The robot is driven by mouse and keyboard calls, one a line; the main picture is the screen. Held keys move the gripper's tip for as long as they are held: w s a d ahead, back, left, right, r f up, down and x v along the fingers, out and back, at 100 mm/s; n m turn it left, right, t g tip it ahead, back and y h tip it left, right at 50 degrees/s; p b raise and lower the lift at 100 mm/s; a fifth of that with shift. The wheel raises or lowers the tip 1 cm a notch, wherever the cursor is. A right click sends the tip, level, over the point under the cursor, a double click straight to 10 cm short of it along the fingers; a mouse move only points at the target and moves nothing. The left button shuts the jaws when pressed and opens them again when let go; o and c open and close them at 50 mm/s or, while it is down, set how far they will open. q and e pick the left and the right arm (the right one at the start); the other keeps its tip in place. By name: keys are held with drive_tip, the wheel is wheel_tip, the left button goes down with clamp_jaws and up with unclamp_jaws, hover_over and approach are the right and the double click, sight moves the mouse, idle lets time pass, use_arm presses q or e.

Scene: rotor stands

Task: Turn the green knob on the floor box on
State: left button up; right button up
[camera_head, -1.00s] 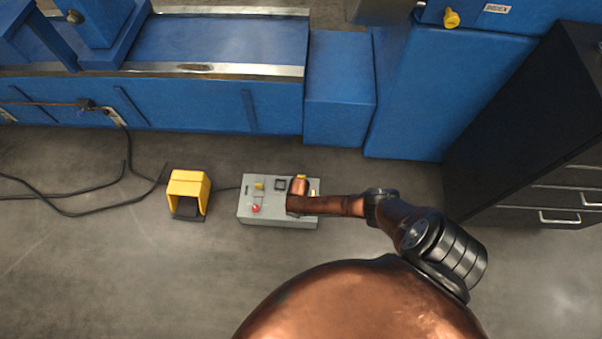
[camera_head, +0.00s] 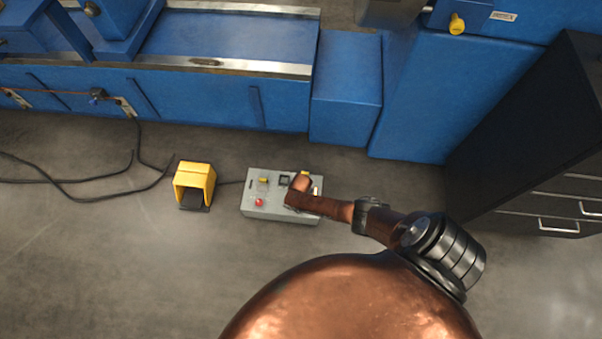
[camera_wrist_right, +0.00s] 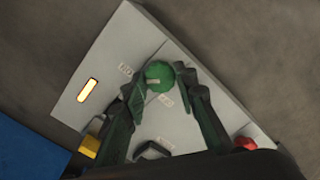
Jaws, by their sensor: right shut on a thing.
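The grey floor box (camera_head: 270,209) stands on the floor near the middle of the head view. It fills much of the right wrist view (camera_wrist_right: 133,50). The green knob (camera_wrist_right: 160,75) is on its top face, with small white labels beside it. My right gripper (camera_wrist_right: 161,82) is shut on the knob, one finger on each side. In the head view my right wrist and hand cover the right part of the box and hide the knob. My left gripper is in neither view.
The box also carries a red button (camera_wrist_right: 246,143), a yellow button (camera_wrist_right: 90,146) and a lit lamp (camera_wrist_right: 87,90). A yellow pedal housing (camera_head: 195,181) stands left of it, with black cables beyond. Blue machinery (camera_head: 345,95) is behind; a black drawer cabinet (camera_head: 540,140) is right.

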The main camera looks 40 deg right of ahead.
drive_tip(key=shift+s+f, duration=0.1)
drive_tip(key=shift+s, duration=0.2)
drive_tip(key=o, duration=1.2)
drive_tip(key=shift+w, duration=0.2)
drive_tip(key=shift+c, duration=0.2)
wheel_tip(320, 180, up, 12)
